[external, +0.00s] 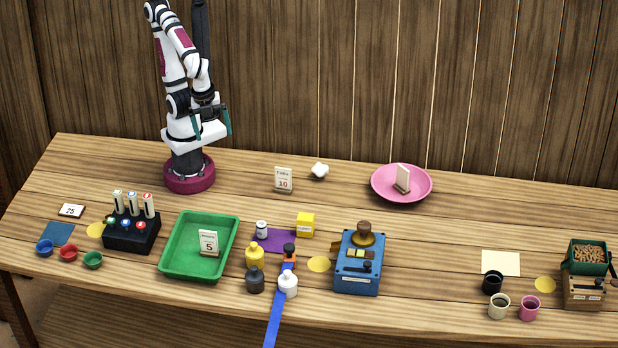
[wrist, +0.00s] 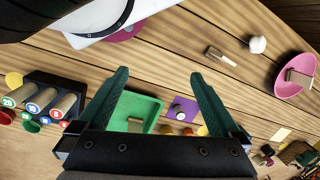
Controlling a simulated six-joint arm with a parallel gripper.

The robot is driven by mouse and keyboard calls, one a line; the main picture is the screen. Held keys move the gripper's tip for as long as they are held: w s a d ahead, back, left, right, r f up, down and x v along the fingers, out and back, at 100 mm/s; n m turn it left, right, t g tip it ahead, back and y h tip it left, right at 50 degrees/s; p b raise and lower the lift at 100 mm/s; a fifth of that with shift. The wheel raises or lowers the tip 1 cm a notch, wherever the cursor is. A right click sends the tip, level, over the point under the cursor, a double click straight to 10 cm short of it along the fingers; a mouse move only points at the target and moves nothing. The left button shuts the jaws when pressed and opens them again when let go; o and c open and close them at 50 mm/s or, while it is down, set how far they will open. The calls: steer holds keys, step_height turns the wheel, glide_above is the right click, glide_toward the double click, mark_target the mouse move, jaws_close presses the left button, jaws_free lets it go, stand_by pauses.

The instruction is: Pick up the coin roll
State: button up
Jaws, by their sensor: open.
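Three tan cylinders, which look like paper coin rolls, stand upright in a black rack (external: 131,235) at the left of the table. They are the left roll (external: 118,201), the middle roll (external: 132,204) and the right roll (external: 149,206). Round green, blue and red labels mark the rack front. I cannot tell which roll the task names. In the wrist view the rack (wrist: 74,92) is at the left, outside my fingers. My gripper (external: 211,122) is open and empty, high above the table near my base. Its teal fingers are spread in the wrist view (wrist: 158,73).
A green tray (external: 166,262) holding a calendar block (external: 209,243) is right of the rack. Small blue, red and green cups (external: 68,253) sit in front of it. Bottles (external: 255,255) and a blue balance box (external: 358,276) stand mid-table. A pink plate (external: 421,193) lies behind.

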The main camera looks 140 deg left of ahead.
steer(key=c, duration=0.5)
steer(key=shift+o, duration=0.2)
steer(key=n+t+h, duration=0.4)
steer(key=n+h, duration=1.1)
steer(key=n, duration=1.1)
glide_above(258, 232)
steer(key=s+a, duration=0.4)
steer(key=a, duration=0.8)
step_height(258, 232, down, 15)
steer(key=shift+w+a+f, duration=0.1)
steer(key=shift+f, duration=0.05)
steer(key=shift+n, duration=0.3)
steer(key=x, duration=1)
steer(key=f+x, duration=0.1)
steer(key=x, duration=0.4)
steer(key=shift+w+f, duration=0.2)
